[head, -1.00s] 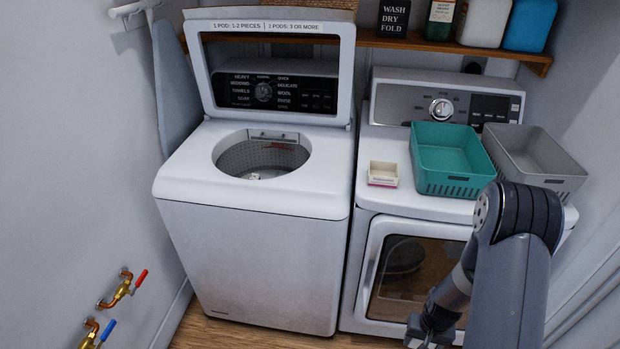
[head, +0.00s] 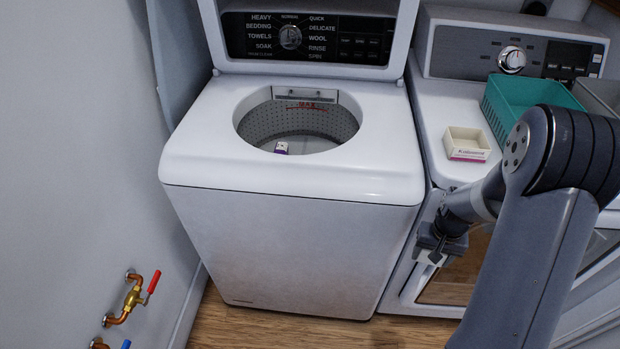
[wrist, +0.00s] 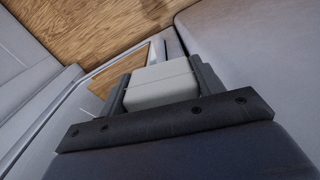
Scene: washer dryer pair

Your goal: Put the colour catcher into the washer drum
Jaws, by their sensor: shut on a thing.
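The washer (head: 290,235) stands with its lid up. Its round drum opening (head: 300,122) shows a perforated wall. A small white and purple item (head: 281,148) is inside the drum. My gripper (head: 436,248) is low in front of the gap between washer and dryer, below the washer top and right of the drum. In the wrist view my gripper (wrist: 160,78) is shut on a plain pale block (wrist: 162,88), held between both fingers. No label shows on it, so I cannot tell for certain that it is the colour catcher.
On the dryer (head: 445,110) at right stand a small open cream box (head: 466,143) with a pink label and a teal basket (head: 530,105). A grey basket (head: 600,95) is partly cut off. Taps (head: 135,295) jut from the left wall. Wooden floor lies below.

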